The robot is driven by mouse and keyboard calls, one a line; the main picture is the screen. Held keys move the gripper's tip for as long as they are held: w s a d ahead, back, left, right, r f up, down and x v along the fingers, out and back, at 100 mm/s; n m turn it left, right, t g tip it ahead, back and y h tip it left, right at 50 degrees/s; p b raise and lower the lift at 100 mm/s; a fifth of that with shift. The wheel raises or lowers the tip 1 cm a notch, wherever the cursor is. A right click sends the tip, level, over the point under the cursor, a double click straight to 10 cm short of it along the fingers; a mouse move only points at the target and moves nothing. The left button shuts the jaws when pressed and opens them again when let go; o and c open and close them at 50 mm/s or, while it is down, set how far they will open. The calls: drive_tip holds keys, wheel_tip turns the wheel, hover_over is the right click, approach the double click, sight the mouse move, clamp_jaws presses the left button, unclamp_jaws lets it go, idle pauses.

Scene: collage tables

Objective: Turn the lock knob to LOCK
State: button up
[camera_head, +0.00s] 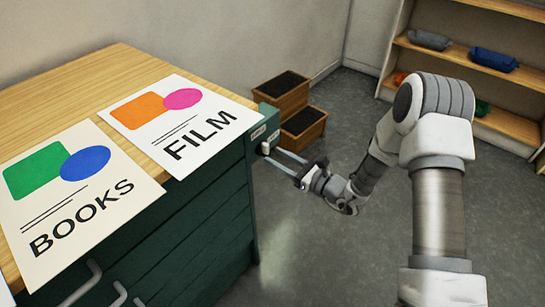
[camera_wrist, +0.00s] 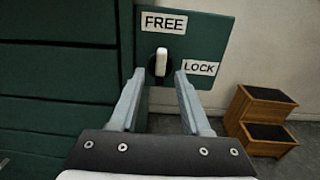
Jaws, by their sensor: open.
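The lock knob (camera_wrist: 161,62) is a white upright bar on a dark round base, on a green panel in the wrist view. It points up toward the FREE label (camera_wrist: 164,23). The LOCK label (camera_wrist: 200,68) is to its right and lower. In the head view the knob (camera_head: 265,148) shows small at the cabinet's far right corner. My gripper (camera_wrist: 156,80) is open, with one finger on each side of the knob's lower part in the picture. Whether the fingertips touch it cannot be told. My gripper also shows in the head view (camera_head: 279,158), reaching the panel from the right.
The green cabinet (camera_head: 190,225) has a wooden top with a BOOKS sheet (camera_head: 110,210) and a FILM sheet (camera_head: 180,145). Drawer handles (camera_head: 80,285) stick out in front. A shelf (camera_head: 450,55) is at the back right. Floor right of the cabinet is clear.

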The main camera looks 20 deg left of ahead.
sight(264, 149)
drive_tip(key=shift+x, duration=1.2)
clamp_jaws()
